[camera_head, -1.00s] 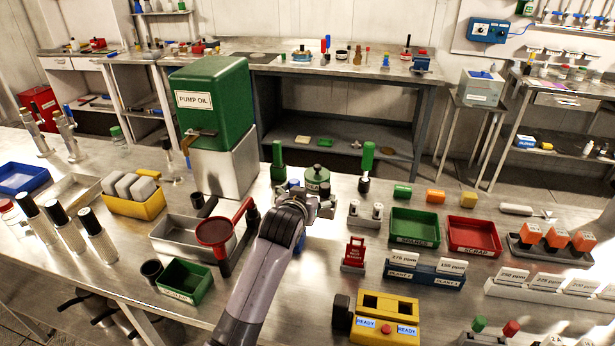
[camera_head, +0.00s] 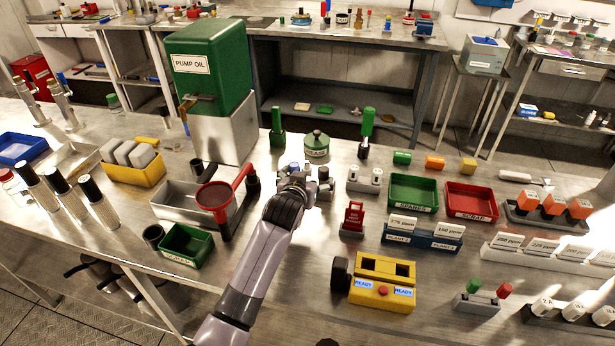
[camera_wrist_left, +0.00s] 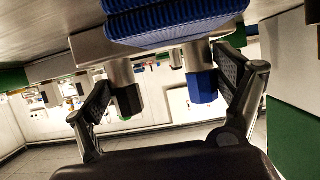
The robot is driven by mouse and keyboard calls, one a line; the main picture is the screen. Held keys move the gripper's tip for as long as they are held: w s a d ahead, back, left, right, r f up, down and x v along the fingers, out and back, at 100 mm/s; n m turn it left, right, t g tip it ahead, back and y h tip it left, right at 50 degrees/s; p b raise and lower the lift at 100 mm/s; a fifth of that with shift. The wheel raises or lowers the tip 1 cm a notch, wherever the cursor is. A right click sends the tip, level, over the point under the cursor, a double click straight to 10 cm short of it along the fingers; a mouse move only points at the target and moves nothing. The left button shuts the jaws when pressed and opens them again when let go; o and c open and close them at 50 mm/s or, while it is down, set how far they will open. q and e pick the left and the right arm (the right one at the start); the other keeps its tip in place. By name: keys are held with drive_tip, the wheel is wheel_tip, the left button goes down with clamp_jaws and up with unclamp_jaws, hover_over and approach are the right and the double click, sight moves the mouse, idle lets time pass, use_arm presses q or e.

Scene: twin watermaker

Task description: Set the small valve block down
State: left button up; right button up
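The small valve block (camera_head: 325,177) is mostly hidden by my left gripper (camera_head: 297,181) in the head view; a grey metal part shows right of the gripper and a blue top behind it. In the left wrist view, a ribbed blue body (camera_wrist_left: 180,30) carries two metal stubs, one with a black end and one with a blue end. The fingers of my left gripper (camera_wrist_left: 166,66) stand wide apart on the outer sides of these stubs. Whether the pads press on the block is unclear, and so is contact with the bench. My right gripper is not in view.
A green lidded jar (camera_head: 317,146) stands just behind the gripper. Bare bench (camera_head: 308,238) lies in front.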

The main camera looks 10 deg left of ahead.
use_arm(q)
drive_tip(key=shift+o, duration=1.3)
drive_tip(key=shift+r, duration=0.1)
